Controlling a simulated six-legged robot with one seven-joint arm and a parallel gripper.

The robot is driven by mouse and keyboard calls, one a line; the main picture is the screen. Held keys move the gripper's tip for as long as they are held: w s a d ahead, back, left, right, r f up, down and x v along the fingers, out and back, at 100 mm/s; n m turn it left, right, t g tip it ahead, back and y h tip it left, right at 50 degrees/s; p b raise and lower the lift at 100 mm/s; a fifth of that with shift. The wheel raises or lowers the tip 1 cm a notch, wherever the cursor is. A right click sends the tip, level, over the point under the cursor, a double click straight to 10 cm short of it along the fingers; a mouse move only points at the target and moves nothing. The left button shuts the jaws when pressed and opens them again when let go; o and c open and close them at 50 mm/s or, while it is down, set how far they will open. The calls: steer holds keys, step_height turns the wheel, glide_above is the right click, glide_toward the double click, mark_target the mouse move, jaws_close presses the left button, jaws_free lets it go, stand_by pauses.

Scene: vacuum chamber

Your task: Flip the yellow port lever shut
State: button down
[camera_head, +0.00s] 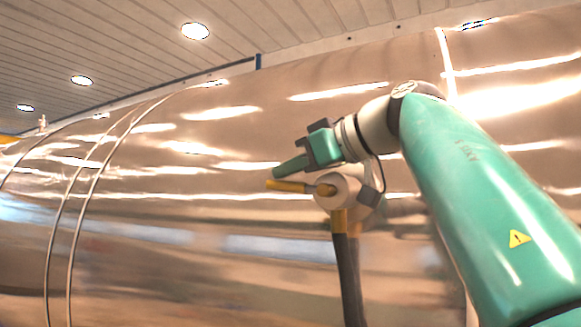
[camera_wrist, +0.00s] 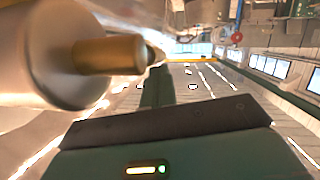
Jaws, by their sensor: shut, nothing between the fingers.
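The yellow port lever (camera_head: 290,187) sticks out to the left from a pale round port (camera_head: 345,188) on the side of the metal chamber. It lies nearly level in the head view. My gripper (camera_head: 289,167) is shut and empty, its green fingers just above the lever and pointing left. In the wrist view the yellow lever (camera_wrist: 110,55) is close, at the upper left, in front of the round port body (camera_wrist: 45,50). My shut fingers (camera_wrist: 157,88) show just below and beside the lever's end. I cannot tell whether they touch it.
A dark hose with a yellow collar (camera_head: 339,222) hangs down from the port. The curved, shiny chamber wall (camera_head: 190,240) fills the space behind. Raised bands (camera_head: 75,215) run around it at the left.

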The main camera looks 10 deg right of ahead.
stand_by(0.4)
steer(key=v, duration=1.3)
steer(key=shift+s+d, duration=0.25)
steer(key=shift+s, duration=0.05)
steer(key=shift+s, duration=0.1)
